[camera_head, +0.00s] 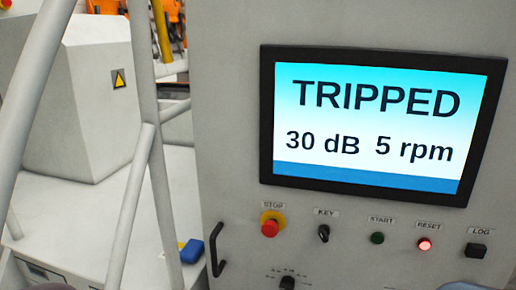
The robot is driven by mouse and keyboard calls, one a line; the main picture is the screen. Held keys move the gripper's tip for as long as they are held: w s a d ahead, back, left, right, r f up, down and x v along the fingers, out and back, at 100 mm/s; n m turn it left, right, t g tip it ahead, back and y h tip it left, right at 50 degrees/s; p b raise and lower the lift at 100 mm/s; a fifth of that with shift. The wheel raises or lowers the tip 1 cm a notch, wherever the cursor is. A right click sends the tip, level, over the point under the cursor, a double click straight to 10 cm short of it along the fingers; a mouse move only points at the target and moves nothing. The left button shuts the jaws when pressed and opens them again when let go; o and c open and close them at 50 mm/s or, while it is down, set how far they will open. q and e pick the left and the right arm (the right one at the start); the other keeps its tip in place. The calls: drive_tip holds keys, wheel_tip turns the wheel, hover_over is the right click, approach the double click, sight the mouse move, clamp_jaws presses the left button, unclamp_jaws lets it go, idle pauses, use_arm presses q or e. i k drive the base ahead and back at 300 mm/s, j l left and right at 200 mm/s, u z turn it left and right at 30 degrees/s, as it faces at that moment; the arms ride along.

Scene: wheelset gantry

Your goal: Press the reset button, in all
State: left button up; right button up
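The reset button (424,244) is a small round button glowing red under a RESET label, on the lower right of the grey control panel (330,225). The screen (375,120) above it reads TRIPPED, 30 dB, 5 rpm. Neither of my grippers can be made out. Only small grey rounded shapes show at the bottom edge, at the lower left and lower right, and I cannot tell what they are.
Left of the reset button are a dark green start button (377,238), a key switch (323,233) and a red stop button (270,226). A black log button (475,250) sits to its right. A black handle (217,250) and pale tube frame (145,130) stand left.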

sight(424, 244)
drive_tip(key=z, duration=1.25)
